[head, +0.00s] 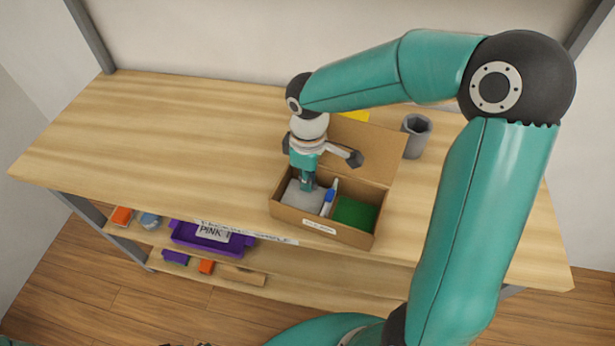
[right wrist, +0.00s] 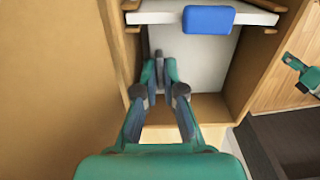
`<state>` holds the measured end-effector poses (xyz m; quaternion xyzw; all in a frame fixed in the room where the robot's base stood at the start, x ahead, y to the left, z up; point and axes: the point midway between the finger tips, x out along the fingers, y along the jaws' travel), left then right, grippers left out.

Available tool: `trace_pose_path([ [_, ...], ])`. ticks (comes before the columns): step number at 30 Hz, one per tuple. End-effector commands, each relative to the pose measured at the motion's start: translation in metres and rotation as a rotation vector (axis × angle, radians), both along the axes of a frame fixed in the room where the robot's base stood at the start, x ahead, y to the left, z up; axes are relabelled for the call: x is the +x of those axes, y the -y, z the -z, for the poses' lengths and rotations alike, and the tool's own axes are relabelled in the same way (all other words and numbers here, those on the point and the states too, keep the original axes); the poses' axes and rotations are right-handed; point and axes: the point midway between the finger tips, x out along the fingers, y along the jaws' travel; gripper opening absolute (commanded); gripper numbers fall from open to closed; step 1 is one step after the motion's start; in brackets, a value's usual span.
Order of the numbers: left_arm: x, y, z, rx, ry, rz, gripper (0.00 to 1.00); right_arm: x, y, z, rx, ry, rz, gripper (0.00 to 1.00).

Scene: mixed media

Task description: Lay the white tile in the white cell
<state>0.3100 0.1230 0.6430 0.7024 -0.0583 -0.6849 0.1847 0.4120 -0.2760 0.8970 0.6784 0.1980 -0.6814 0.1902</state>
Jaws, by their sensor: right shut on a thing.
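The open cardboard box (head: 350,235) stands on the workbench with two cells. The left cell has a pale white-grey surface (head: 297,197); the right cell is green (head: 355,213). My right gripper (head: 307,184) points down into the left cell. Its fingers (right wrist: 160,75) are closed on a small grey piece over the white slab (right wrist: 202,75), which looks like the white tile with its grip. The fingers hide part of it, and I cannot tell whether it rests fully on the cell floor. A teal and dark part at the right wrist view's edge looks like my left gripper (right wrist: 301,75).
A blue block (head: 328,197) sits on a white strip along the divider, close to my right gripper. The box lid (head: 372,150) stands open behind. A grey cup (head: 416,136) and a yellow piece (head: 355,116) are at the back. The bench's left side is clear.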

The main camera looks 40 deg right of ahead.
Motion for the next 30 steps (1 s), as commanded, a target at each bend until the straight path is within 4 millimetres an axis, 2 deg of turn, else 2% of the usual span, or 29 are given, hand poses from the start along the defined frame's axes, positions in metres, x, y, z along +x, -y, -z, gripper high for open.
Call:
trace_pose_path([
  [21, 0.0000, 0.0000, 0.0065, 0.000, 0.000, 0.000, 0.40, -0.0004, 0.0010, 0.0076, 0.000, 0.000, 0.002, 0.00],
  [22, 0.0000, 0.0001, 0.0057, 0.000, 0.000, 0.000, 0.40, -0.0004, 0.0010, 0.0067, 0.000, 0.000, 0.002, 0.13],
  [26, 0.0000, 0.0000, 0.0055, 0.000, 0.000, 0.000, 0.40, -0.0004, 0.0010, 0.0066, 0.000, 0.000, 0.002, 0.34],
  [30, 0.0000, 0.0000, 0.0055, 0.000, 0.000, 0.000, 0.40, -0.0004, 0.0010, 0.0066, 0.000, 0.000, 0.002, 0.37],
])
